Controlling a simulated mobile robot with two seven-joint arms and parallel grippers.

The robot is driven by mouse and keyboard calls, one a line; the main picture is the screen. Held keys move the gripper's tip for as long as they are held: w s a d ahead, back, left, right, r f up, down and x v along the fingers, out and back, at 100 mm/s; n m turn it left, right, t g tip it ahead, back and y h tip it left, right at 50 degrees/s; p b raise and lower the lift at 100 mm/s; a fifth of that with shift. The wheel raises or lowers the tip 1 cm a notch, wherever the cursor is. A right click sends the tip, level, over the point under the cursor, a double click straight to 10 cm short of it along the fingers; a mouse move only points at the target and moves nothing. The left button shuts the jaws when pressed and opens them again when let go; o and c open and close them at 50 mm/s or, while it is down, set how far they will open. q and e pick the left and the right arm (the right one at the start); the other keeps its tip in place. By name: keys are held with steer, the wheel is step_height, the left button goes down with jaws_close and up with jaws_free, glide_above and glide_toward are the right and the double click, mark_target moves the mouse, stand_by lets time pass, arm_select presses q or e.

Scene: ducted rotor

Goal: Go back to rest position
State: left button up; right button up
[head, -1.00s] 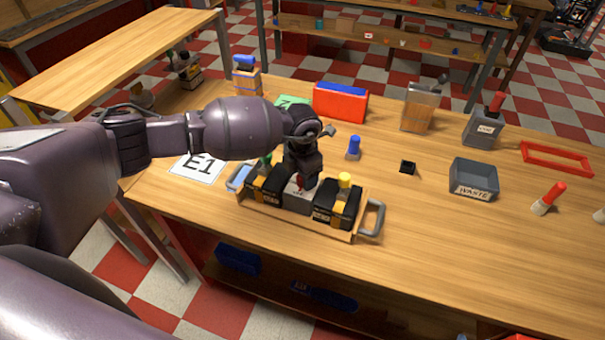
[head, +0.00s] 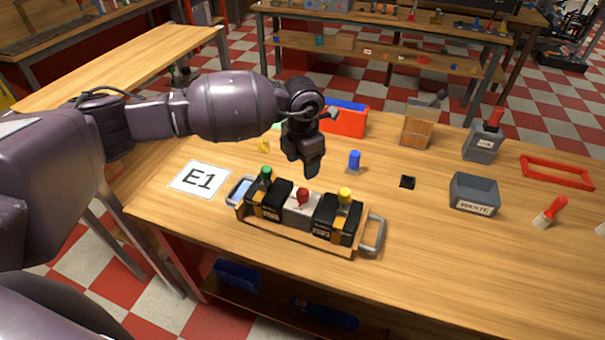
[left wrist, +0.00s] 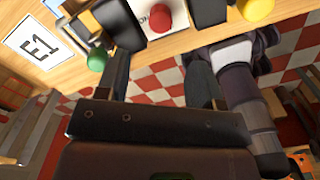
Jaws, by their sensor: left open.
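My left gripper (head: 311,168) is in the air above and behind the tray, with its fingers pointing down. In the left wrist view its two fingers (left wrist: 160,75) are apart with nothing between them. The wooden tray (head: 290,233) with grey handles stands on the table and holds black blocks and a white block. A red knob (head: 302,194) sits on the white block, a green knob (head: 266,173) at the left and a yellow knob (head: 345,194) at the right. The red knob also shows in the left wrist view (left wrist: 161,17), clear of the fingers. My right gripper is not in view.
An E1 card (head: 199,178) lies left of the tray. A grey waste bin (head: 474,194) and a red frame (head: 556,172) are at the right. The table's front right is clear.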

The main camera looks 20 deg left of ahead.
arm_select(q)
steer(key=shift+r, duration=0.55)
